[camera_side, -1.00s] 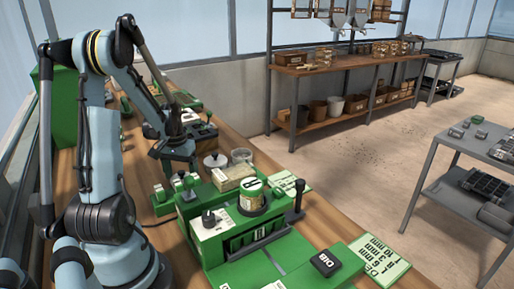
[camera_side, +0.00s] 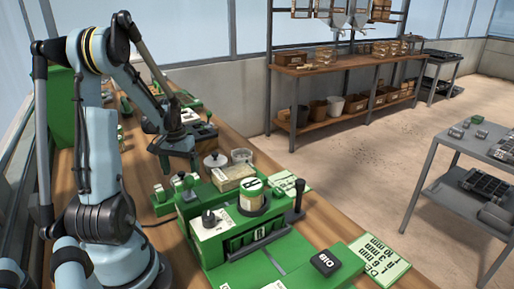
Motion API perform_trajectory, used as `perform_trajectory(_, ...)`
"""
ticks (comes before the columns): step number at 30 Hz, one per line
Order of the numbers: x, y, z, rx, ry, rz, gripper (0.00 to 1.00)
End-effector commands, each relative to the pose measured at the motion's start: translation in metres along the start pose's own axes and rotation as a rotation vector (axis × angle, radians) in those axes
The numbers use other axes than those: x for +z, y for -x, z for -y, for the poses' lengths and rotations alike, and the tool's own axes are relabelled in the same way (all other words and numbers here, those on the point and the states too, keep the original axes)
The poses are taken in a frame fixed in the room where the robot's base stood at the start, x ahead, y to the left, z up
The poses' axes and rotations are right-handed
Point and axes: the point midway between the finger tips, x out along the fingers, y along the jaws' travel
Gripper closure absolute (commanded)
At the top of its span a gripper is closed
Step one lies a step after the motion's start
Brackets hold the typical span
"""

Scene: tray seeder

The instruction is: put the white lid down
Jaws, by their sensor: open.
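The white lid (camera_side: 215,161) is a pale round disc with a small dark knob. It sits flat behind the green seeder (camera_side: 245,262), next to a clear round container (camera_side: 241,156). My gripper (camera_side: 178,166) is open and empty, pointing down to the left of the lid and apart from it. What the lid rests on is partly hidden by the seeder and the box in front.
A box with a pale top (camera_side: 232,178) and a jar with a green-rimmed label (camera_side: 252,197) stand close in front of the lid. A black-knobbed lever (camera_side: 299,190) rises at the right.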

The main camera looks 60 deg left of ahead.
Motion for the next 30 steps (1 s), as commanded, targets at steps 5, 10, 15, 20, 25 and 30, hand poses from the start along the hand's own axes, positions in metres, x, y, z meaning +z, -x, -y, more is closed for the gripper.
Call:
perform_trajectory(5, 0.001, 0.03, 0.0, 0.0, 0.0, 0.0, 0.08)
perform_trajectory(10, 0.001, 0.058, 0.0, 0.0, 0.0, 0.001, 0.08)
perform_trajectory(15, 0.001, 0.083, 0.0, 0.0, 0.0, 0.001, 0.08)
perform_trajectory(20, 0.001, 0.098, 0.0, 0.0, 0.0, 0.001, 0.08)
perform_trajectory(25, 0.001, 0.105, 0.0, 0.0, 0.0, 0.001, 0.08)
perform_trajectory(30, 0.001, 0.106, 0.0, 0.0, 0.0, 0.001, 0.08)
